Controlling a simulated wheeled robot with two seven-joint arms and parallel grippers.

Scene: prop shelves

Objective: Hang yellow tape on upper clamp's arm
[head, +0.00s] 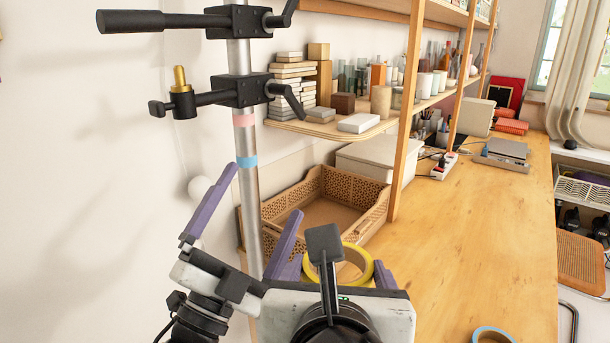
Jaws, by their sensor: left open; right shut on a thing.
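The yellow tape (364,258) is a ring low in the middle of the head view, above the wooden table. The upper clamp (237,21) is black and sits at the top of a metal pole. Its bare arm (133,21) points left with a thick dark end. My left gripper (263,190) is open and empty, below the clamps in front of the pole.
A lower clamp (238,90) on the pole (244,150) has an arm with a brass stud (181,78). A perforated crate (375,212) and loaded shelf (345,128) stand right of the pole. A blue tape roll (492,334) lies at front right. The table's middle (470,230) is clear.

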